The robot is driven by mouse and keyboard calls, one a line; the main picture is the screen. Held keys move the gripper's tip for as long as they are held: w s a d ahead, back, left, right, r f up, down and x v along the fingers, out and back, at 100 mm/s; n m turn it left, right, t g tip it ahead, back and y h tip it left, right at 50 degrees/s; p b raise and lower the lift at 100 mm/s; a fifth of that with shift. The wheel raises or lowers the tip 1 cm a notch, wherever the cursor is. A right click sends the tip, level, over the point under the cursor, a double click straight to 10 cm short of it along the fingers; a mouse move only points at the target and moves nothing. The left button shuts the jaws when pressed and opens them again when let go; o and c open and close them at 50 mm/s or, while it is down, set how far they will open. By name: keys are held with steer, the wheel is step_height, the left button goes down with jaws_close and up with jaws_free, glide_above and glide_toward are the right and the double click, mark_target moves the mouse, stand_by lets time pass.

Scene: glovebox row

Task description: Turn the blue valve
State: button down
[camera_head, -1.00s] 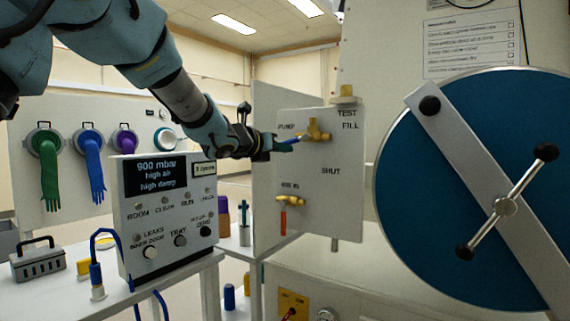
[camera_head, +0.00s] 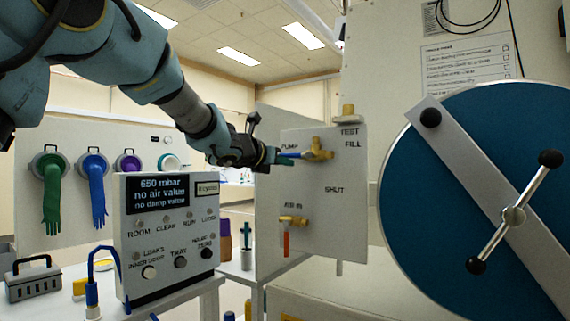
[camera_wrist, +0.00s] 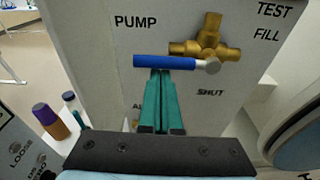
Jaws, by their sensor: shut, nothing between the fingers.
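The blue valve has a brass body (camera_head: 318,149) on the white panel and a blue lever (camera_head: 290,155). In the wrist view the blue lever (camera_wrist: 165,62) lies nearly level, pointing left from the brass body (camera_wrist: 208,42), just under the word PUMP. My gripper (camera_head: 276,157) is at the lever's left part. In the wrist view its green fingers (camera_wrist: 161,75) are shut together with nothing between them. Their tips are just below the lever, near its middle; I cannot tell whether they touch it.
A second brass valve with a red handle (camera_head: 286,245) sits lower on the panel. A control box (camera_head: 168,225) reads 650 mbar, no air value, no damp value. A large blue round door (camera_head: 445,190) with a bar handle stands at right. Glove ports line the left wall.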

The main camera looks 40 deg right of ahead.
step_height(320, 180, down, 5)
steer(key=b, duration=0.5)
steer(key=r+v, duration=0.1)
steer(key=v, duration=0.8)
steer(key=shift+b, duration=0.4)
steer(key=shift+a+r, duration=0.1)
